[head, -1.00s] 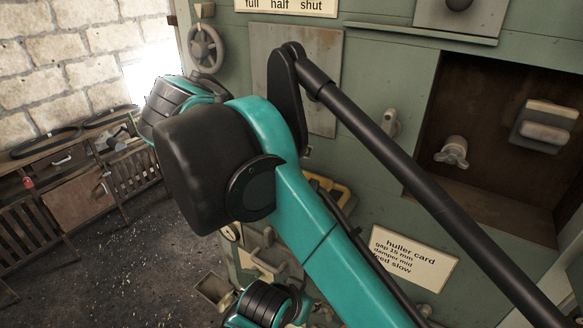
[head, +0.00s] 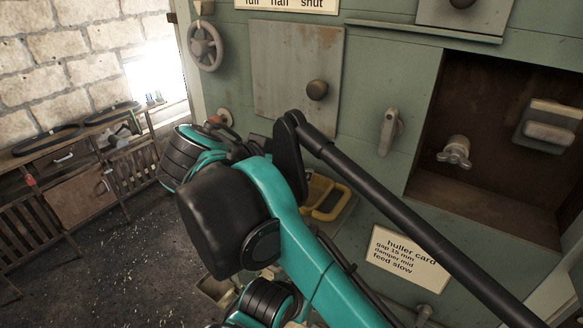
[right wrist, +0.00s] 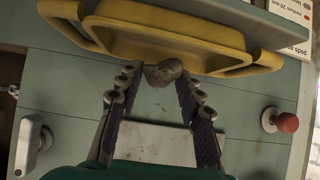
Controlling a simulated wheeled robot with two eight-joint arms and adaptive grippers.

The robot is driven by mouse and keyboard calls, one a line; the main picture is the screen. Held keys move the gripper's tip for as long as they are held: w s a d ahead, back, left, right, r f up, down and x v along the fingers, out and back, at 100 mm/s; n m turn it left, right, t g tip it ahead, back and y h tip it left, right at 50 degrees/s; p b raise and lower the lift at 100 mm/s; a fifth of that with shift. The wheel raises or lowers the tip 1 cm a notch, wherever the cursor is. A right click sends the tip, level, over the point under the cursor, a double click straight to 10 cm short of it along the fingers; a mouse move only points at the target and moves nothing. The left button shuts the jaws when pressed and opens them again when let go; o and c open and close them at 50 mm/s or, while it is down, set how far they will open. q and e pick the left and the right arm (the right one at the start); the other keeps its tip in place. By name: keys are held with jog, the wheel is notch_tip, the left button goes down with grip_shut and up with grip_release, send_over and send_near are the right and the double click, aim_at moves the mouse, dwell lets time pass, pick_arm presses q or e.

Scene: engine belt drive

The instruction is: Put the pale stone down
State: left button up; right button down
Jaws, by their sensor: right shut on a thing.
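The pale stone (right wrist: 163,73) is a small grey-brown lump in the right wrist view. My right gripper (right wrist: 157,77) is shut on it, with the stone between the two fingertips. A yellow tray (right wrist: 165,45) with loop handles lies just beyond the stone in that view. The stone overlaps the tray's near rim in the picture; I cannot tell whether they touch. In the head view the tray (head: 346,201) shows partly behind my arm. The stone and the right fingertips are hidden there. My left gripper is not in view.
The green machine panel carries a metal plate (head: 290,65) with a dark knob, a pale lever (head: 390,131) and a handwheel (head: 205,46). A red knob (right wrist: 286,122) sticks out near the tray. A recess (head: 490,195) opens at right. A label (head: 408,258) is below.

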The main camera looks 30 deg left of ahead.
jog(key=shift+f, duration=0.2)
jog(key=c, duration=1)
grip_release()
jog(key=shift+r, duration=0.1)
jog(key=shift+r, duration=0.3)
jog(key=b+v, duration=0.1)
jog(key=v, duration=1.1)
jog(key=shift+r, duration=0.25)
